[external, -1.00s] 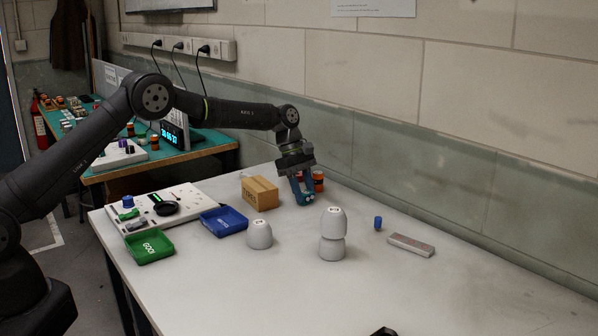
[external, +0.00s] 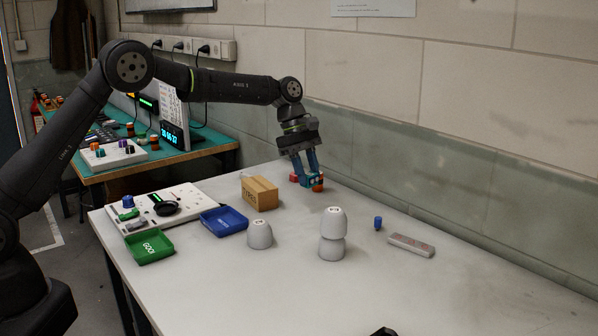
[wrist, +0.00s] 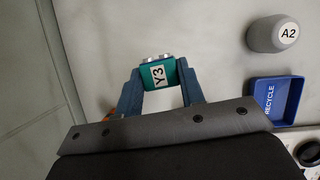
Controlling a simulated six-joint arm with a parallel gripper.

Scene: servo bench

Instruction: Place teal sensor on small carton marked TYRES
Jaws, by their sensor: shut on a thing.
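My gripper (external: 311,183) is shut on the teal sensor (wrist: 158,72), which carries a white Y3 label and metal studs in the wrist view. It holds the sensor between its blue fingers, raised over the back of the white bench, in front of red and orange objects in the external view. The small carton (external: 260,193) is a brown box to the left of my gripper, with dark lettering on its side that is hard to read. Its top looks clear. The carton does not show in the wrist view.
A blue RECYCLE tray (external: 224,221) and a green tray (external: 149,246) lie left. A grey dome (external: 259,234) stands near the carton, and two stacked domes (external: 332,234) stand in mid-bench. A blue cylinder (external: 378,223) and a grey strip (external: 411,245) lie right. The front bench is largely clear.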

